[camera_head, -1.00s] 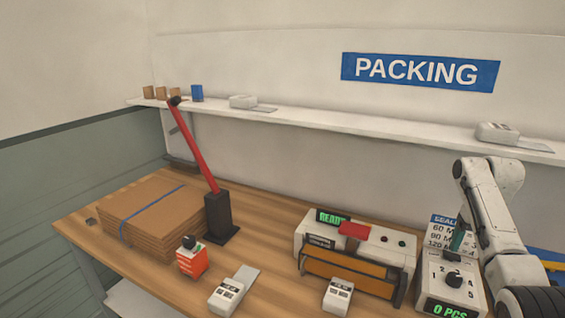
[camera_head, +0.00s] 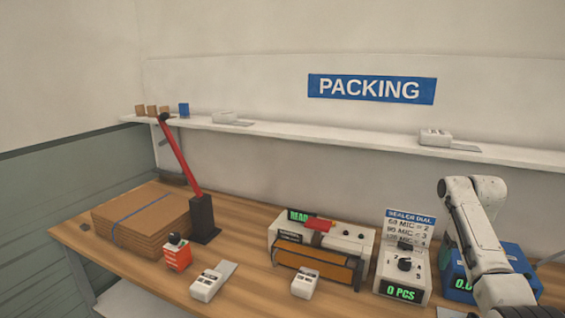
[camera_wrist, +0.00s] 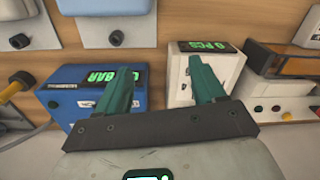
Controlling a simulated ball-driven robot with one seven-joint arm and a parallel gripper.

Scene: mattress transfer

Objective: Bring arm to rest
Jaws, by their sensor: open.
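My arm shows at the right of the head view, bent, in front of a blue unit with a green display (camera_head: 459,283). The gripper itself is hidden there. In the wrist view my gripper (camera_wrist: 160,82) has its two green fingers spread apart, with nothing between them. The fingers point toward the bench, over the blue unit (camera_wrist: 75,105) at left and the white dial box (camera_wrist: 185,95) at right. The dial box also shows in the head view (camera_head: 393,275), reading 0 PCS under a sealer dial card (camera_head: 408,227).
A sealer machine (camera_head: 320,262) stands mid-bench. A red-handled lever press (camera_head: 203,218), flat cardboard stack (camera_head: 130,205), red box (camera_head: 177,258) and small white devices (camera_head: 207,284) are to the left. A shelf (camera_head: 300,137) runs along the wall below the PACKING sign.

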